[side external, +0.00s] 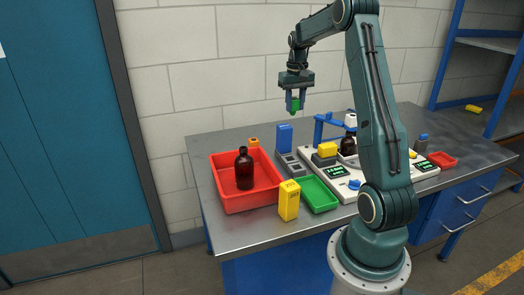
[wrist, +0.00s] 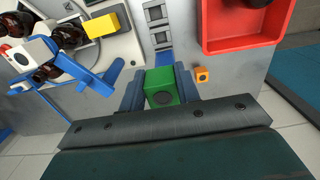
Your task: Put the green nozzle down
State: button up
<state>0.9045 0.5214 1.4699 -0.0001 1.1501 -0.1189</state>
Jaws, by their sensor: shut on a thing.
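The green nozzle (side external: 294,105) is a small green block held between the fingers of my gripper (side external: 295,100), high above the back of the table. In the wrist view the green nozzle (wrist: 161,88) shows a dark round hole in its face, and the blue fingers of my gripper (wrist: 162,90) close on it from both sides. Nothing touches the nozzle from below. A green tray (side external: 316,194) lies on the table in front of the white station and looks empty.
A red bin (side external: 230,203) with a brown bottle (side external: 244,169) stands at the left. A small red tray (side external: 442,160) lies at the right.

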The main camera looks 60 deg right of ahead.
jog(key=w+a+n, duration=0.2)
jog(key=a+n, duration=0.7)
jog(key=a, duration=2.7)
notch_tip(320, 180, down, 17)
jog(key=shift+w+a, duration=0.1)
jog(key=shift+f, duration=0.15)
jog(key=shift+f, duration=1.75)
jog(key=shift+f, duration=0.15)
